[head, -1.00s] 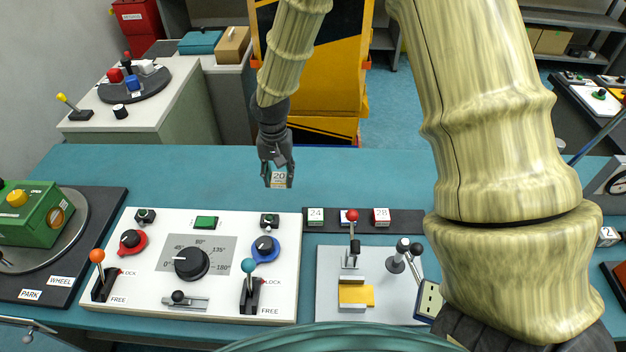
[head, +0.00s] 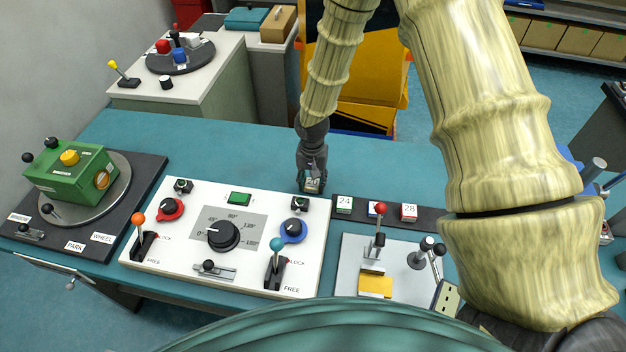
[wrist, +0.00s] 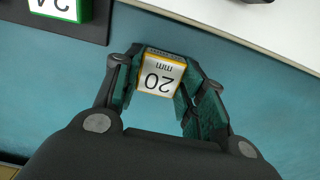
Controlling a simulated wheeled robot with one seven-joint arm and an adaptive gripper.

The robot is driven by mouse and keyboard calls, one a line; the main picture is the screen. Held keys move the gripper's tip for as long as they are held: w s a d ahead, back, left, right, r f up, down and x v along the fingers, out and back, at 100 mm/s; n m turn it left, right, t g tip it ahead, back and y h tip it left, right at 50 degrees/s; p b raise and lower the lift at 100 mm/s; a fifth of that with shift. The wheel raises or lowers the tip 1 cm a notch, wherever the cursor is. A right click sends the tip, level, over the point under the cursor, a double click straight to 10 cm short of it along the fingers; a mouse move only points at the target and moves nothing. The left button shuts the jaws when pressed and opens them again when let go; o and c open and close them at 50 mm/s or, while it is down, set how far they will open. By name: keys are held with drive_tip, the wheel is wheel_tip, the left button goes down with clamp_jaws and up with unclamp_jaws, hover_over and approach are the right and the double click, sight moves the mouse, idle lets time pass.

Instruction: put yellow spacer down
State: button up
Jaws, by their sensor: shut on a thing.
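The yellow spacer (wrist: 160,77) is a small block with a yellow edge and a white face marked "20 mm". My gripper (wrist: 158,80) is shut on it, with a finger on each side in the wrist view. In the head view my gripper (head: 312,186) points down at the teal bench, between the white control panel and the dark spacer rack. The spacer shows small at its fingertips there. I cannot tell whether it touches the bench. The dark rack (head: 440,215) holds a green "24" block (head: 344,204), a red "28" block (head: 408,212) and a blue-edged block between them.
The white control panel (head: 180,255) with knobs and levers lies left of my gripper. A grey fixture plate (head: 352,265) with a red-knobbed lever (head: 380,210) and a yellow piece (head: 375,286) stands in front of the rack. The bench (head: 240,150) behind is clear.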

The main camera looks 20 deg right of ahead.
drive_tip(key=shift+f, duration=0.35)
drive_tip(key=shift+f, duration=0.1)
drive_tip(key=o, duration=1.1)
drive_tip(key=shift+o, duration=0.2)
